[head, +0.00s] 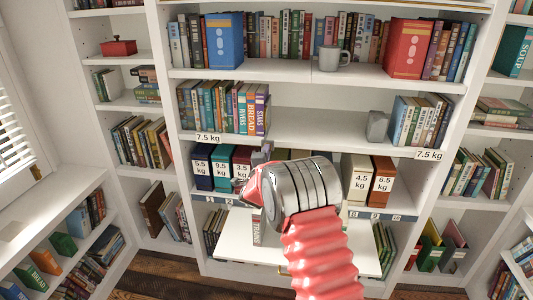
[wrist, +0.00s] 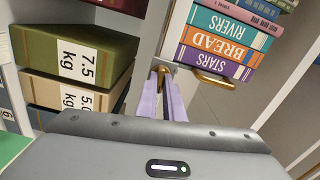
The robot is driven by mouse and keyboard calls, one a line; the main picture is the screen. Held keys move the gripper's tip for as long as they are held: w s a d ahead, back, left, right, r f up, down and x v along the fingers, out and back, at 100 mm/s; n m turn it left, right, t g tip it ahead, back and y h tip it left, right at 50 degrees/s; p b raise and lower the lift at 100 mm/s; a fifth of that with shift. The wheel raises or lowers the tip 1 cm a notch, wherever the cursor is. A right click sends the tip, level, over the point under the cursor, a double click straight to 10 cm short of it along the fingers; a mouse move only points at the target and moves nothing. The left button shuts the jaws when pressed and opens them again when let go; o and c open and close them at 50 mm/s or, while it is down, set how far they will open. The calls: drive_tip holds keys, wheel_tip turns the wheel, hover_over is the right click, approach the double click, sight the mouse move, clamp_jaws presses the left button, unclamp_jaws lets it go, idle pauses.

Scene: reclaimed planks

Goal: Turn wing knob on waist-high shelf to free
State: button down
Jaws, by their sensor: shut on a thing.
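My gripper (wrist: 168,92) reaches out in the wrist view with its two pale lavender fingers close together. Its tips are shut on a small brass piece, the wing knob (wrist: 160,71), at the shelf's edge. Most of the knob is hidden by the fingers, so its angle is unclear. In the head view my gripper (head: 262,152) is at the middle shelf, below the row with the BREAD and STARS books (head: 248,108). My own wrist and red sleeve block part of that view, and the knob does not show there.
A second brass piece (wrist: 212,78) sits by the STARS book; I cannot tell whether it joins the knob. Weight-labelled boxes (head: 222,166) stand left of my gripper, and more (head: 383,180) stand right. A grey mug (head: 332,58) is above. A white board (head: 237,240) lies below.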

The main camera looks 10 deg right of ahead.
drive_tip(key=shift+f+m, duration=0.2)
drive_tip(key=shift+m, duration=0.6)
drive_tip(key=c, duration=1.9)
unclamp_jaws()
drive_tip(key=shift+o, duration=0.2)
drive_tip(key=shift+s+r, duration=0.1)
drive_tip(key=v, duration=1.3)
drive_tip(key=shift+s, duration=0.3)
drive_tip(key=shift+a, duration=0.1)
